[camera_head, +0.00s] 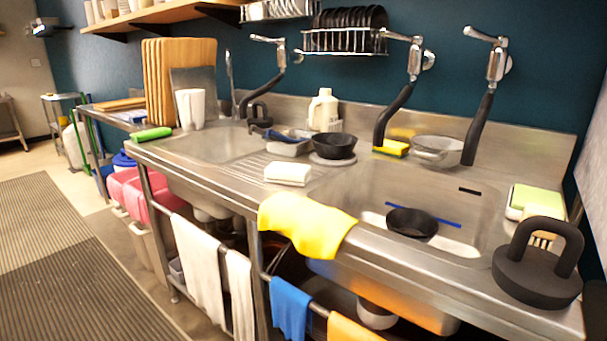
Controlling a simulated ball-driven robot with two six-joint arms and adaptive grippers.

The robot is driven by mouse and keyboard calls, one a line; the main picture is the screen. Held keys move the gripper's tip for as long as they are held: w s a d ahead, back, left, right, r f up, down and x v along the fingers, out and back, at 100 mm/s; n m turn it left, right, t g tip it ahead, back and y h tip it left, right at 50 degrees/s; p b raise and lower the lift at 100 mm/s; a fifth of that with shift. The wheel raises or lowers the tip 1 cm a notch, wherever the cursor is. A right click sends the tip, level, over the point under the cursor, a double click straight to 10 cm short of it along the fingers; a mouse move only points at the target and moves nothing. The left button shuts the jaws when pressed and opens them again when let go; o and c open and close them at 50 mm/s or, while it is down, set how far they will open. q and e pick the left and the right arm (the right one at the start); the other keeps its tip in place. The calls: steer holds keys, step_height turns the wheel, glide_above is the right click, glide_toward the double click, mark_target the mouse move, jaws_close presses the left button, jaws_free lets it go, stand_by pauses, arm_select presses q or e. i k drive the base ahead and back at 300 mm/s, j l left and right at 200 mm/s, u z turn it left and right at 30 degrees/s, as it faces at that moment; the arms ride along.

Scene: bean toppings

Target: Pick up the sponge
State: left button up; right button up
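A yellow sponge with a dark top layer (391,148) lies at the back of the steel sink counter, left of a glass bowl (437,151) and beside a black faucet spout. A white block (288,173), possibly another sponge or a soap bar, lies on the ridged drainboard at the front middle. A light green-topped block, perhaps also a sponge (524,199), sits at the right end of the counter. Neither of my grippers is in view.
A black bowl (333,147) stands mid-counter and another dark bowl (411,223) sits in the right basin. A yellow cloth (304,224) drapes over the front edge. A black handled press (538,264) stands at the right front. Faucets (393,115) overhang the basins.

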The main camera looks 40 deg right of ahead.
mark_target(286, 173)
steer(key=z, duration=0.45)
steer(key=i+z, duration=0.15)
steer(key=z, duration=0.75)
steer(key=i+j+z, duration=0.1)
steer(key=z, duration=0.35)
